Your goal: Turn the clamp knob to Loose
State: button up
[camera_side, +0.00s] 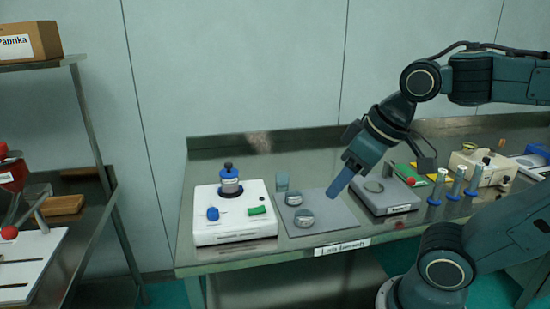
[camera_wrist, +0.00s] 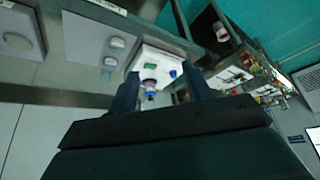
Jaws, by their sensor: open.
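The white sieve machine (camera_side: 236,232) stands on the left part of the steel bench. A sieve stack with a dark top knob (camera_side: 228,167) and blue bands rises from its back. A blue knob (camera_side: 212,213) and a green switch (camera_side: 256,210) sit on its top in front. Which knob is the clamp knob, and its setting, I cannot read. My gripper (camera_side: 334,193) is open and empty, above the grey mat's right edge, right of the machine and apart from it. In the wrist view the machine (camera_wrist: 190,58), green switch (camera_wrist: 150,65) and blue knob (camera_wrist: 173,73) show beyond the fingers.
A shelf rack (camera_side: 90,130) stands left of the bench.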

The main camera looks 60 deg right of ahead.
jog(key=w+r+m+g, duration=0.1)
jog(key=w+r, duration=0.2)
jog(key=w, duration=0.4)
jog(key=m+g, duration=0.4)
jog(key=m, duration=0.1)
send_over(213, 210)
notch_tip(213, 210, down, 8)
jog(key=shift+f, duration=0.1)
notch_tip(213, 210, down, 14)
jog(key=shift+r, duration=0.25)
